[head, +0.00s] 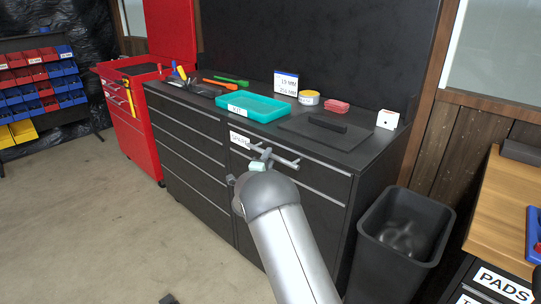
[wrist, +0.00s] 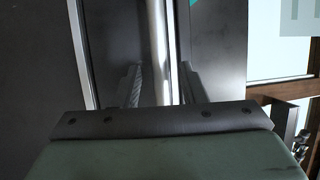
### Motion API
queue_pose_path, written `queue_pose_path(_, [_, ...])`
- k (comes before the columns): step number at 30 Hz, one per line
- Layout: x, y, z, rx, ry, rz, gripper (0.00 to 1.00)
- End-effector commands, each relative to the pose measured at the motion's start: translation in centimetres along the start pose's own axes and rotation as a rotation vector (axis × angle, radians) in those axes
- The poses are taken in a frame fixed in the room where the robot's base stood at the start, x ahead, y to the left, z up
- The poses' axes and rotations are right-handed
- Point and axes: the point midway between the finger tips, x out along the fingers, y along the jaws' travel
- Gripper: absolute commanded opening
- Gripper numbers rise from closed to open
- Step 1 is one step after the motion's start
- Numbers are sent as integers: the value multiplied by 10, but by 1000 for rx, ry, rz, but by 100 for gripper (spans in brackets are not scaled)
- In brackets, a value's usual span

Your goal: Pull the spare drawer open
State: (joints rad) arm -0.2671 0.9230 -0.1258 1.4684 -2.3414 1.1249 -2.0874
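The spare drawer (head: 322,178) is the dark top drawer in the right column of the black cabinet. Its white label (head: 240,141) is partly legible in the head view. The drawer looks closed, with its front in line with the fronts around it. My gripper (head: 273,156) is at the drawer front, near the label. In the wrist view a silver handle bar (wrist: 158,45) runs between the two fingers of my gripper (wrist: 158,85). The fingers stand apart with gaps beside the bar. My arm hides part of the fronts below.
The cabinet top holds a teal tray (head: 253,106), a dark mat (head: 327,130) and small items. A black bin (head: 402,235) stands right of the cabinet, near a wooden-topped bench (head: 505,215). A red tool cart (head: 132,125) is at left. Floor left of my arm is mostly clear.

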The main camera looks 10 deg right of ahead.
Motion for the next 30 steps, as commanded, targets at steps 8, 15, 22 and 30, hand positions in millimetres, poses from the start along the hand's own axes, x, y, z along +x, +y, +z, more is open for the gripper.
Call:
queue_pose_path(8, [25, 0, 0, 1, 0, -1, 38])
queue_pose_path(15, [26, 0, 0, 1, 0, 0, 38])
queue_pose_path(22, [26, 0, 0, 1, 0, 0, 0])
queue_pose_path(30, [24, -1, -4, -2, 9, 1, 0])
